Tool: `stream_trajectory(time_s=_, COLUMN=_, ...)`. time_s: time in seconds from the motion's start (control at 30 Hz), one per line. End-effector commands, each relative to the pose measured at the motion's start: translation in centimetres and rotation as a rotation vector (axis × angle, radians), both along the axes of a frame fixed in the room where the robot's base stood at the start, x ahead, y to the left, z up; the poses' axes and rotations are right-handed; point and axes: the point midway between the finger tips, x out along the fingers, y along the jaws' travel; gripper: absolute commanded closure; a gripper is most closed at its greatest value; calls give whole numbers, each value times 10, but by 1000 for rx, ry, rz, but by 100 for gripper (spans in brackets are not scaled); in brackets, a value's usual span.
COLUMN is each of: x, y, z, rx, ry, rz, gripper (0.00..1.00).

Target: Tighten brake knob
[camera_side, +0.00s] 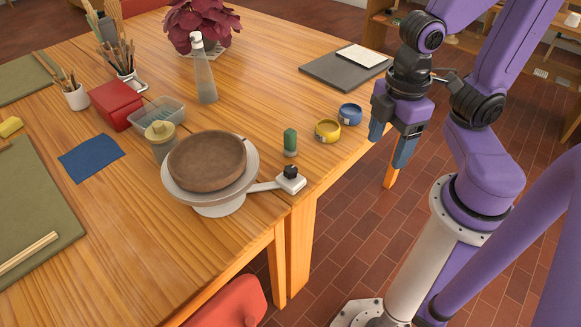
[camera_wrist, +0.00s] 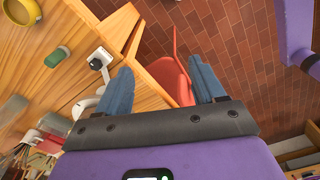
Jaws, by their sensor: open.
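The brake knob (camera_side: 291,171) is a small black knob on a white block at the end of a short arm beside the banding wheel (camera_side: 219,209).
A jar (camera_side: 160,140) stands behind the wheel. A red chair (camera_side: 232,303) is at the table's front edge.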

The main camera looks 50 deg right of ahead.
Motion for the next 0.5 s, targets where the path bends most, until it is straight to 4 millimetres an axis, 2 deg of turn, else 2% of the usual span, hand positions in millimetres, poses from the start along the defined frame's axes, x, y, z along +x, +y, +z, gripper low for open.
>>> stream_trajectory(time_s=0.3, x=75, y=20, z=-11, rx=-14, ry=-2, rz=188, gripper=31)
stream_trajectory(time_s=0.5, x=125, y=24, z=-23, rx=-22, ry=-1, rz=319, gripper=31)
